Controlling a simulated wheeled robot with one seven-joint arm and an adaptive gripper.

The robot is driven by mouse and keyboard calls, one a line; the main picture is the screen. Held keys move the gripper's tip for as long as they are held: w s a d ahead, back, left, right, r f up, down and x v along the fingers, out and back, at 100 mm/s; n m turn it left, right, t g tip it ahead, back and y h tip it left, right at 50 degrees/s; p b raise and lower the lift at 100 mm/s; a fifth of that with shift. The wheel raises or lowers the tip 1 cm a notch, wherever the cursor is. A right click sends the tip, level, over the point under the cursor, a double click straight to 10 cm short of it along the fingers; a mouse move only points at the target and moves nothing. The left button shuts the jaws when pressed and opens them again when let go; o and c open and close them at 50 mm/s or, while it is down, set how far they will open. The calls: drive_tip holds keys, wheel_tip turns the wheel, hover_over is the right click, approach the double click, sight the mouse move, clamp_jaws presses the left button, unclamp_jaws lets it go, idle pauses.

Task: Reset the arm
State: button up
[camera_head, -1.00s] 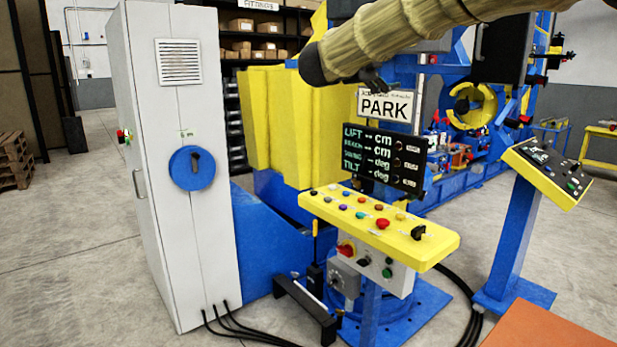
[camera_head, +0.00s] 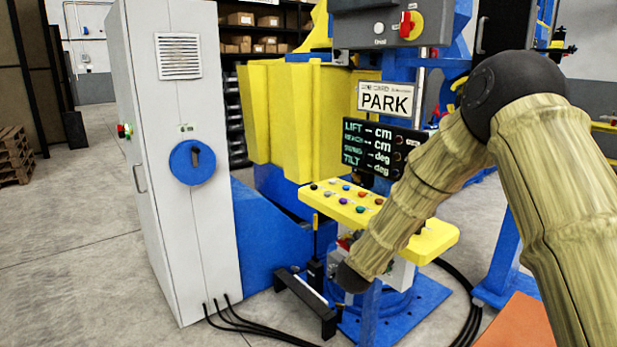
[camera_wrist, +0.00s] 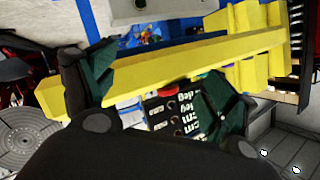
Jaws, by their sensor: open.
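The positioner's yellow button panel (camera_head: 428,243) carries rows of coloured buttons, partly hidden behind my arm. The black readout (camera_head: 368,148) above it lists LIFT, REACH, SWING and TILT, with dashes for values. A white sign (camera_head: 386,99) over it reads PARK. My arm bends down from the right across the panel, and its dark end is low in front of it. My gripper is not clear in the head view. In the wrist view my gripper (camera_wrist: 155,92) is open, its two dark green-padded fingers apart with nothing held between them. The readout (camera_wrist: 170,113) shows tilted beyond the fingers.
A tall white cabinet (camera_head: 160,215) with a blue rotary switch (camera_head: 193,162) stands left. A grey box with a red-and-yellow switch (camera_head: 409,26) is above the sign. Black cables (camera_head: 250,335) run on the floor. An orange surface (camera_head: 515,322) is at lower right.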

drive_tip(key=s+d+f+n+g+y, duration=0.1)
drive_tip(key=s+f+n+g+y, duration=0.15)
drive_tip(key=s+f, duration=1.15)
drive_tip(key=s+f+n+g+y, duration=0.2)
drive_tip(key=s+f+n+g, duration=0.2)
drive_tip(key=s+f, duration=0.95)
drive_tip(key=s+d+f+n+g, duration=0.1)
drive_tip(key=s+f+g, duration=0.1)
drive_tip(key=s, duration=0.8)
drive_tip(key=s+d+f+n+g+y, duration=0.1)
drive_tip(key=s+f, duration=0.4)
drive_tip(key=s, duration=0.5)
drive_tip(key=s+d+f+n+g, duration=0.1)
drive_tip(key=s+f+g, duration=0.3)
drive_tip(key=s, duration=0.7)
drive_tip(key=shift+f+n, duration=0.15)
drive_tip(key=shift+n, duration=0.3)
drive_tip(key=shift+s, duration=0.1)
